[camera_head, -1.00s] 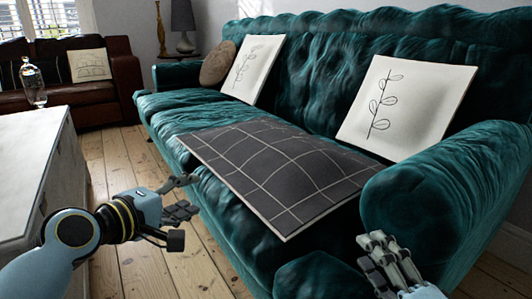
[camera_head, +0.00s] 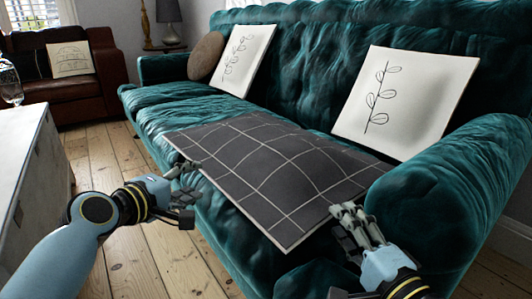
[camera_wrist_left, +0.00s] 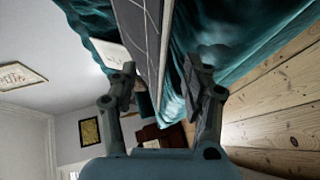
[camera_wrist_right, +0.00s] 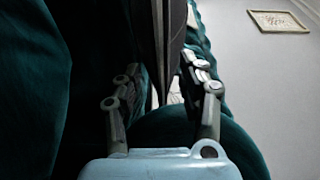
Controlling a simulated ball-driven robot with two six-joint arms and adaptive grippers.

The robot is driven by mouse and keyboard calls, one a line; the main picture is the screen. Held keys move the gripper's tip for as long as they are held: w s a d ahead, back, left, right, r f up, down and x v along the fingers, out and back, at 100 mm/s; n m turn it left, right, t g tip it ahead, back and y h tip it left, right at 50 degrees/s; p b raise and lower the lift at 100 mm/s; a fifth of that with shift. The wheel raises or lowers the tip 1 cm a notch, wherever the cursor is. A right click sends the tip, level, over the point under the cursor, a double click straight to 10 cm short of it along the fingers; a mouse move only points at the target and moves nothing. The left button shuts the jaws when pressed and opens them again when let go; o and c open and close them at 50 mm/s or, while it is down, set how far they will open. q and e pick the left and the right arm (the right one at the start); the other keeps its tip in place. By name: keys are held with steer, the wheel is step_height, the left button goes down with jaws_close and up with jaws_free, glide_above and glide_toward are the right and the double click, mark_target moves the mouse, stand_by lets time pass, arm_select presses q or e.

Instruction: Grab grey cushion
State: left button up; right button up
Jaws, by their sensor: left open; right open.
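The grey cushion (camera_head: 270,165) is a dark, flat square with a pale grid. It lies on the seat of the teal sofa, its front edge jutting out over the seat front. My left gripper (camera_head: 184,188) is open at the cushion's left front edge; in the left wrist view the cushion edge (camera_wrist_left: 150,40) stands between its fingers. My right gripper (camera_head: 343,222) is open at the cushion's right front corner, beside the sofa arm. In the right wrist view the cushion edge (camera_wrist_right: 160,45) shows between the fingers. Contact cannot be told.
The teal sofa (camera_head: 440,180) carries two white leaf-print cushions (camera_head: 405,100) (camera_head: 245,58) and a round brown one (camera_head: 206,56). A white table (camera_head: 30,170) stands at the left, with a glass bottle (camera_head: 10,85). Bare floorboards (camera_head: 110,160) lie between table and sofa.

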mark_target(207, 174)
arm_select(q)
steer(key=x, duration=0.6)
steer(key=shift+f, duration=0.1)
arm_select(e)
steer(key=x, duration=0.6)
steer(key=shift+w, duration=0.1)
arm_select(q)
steer(key=c, duration=0.8)
arm_select(e)
steer(key=c, duration=0.8)
arm_select(q)
jaws_close()
arm_select(e)
jaws_close()
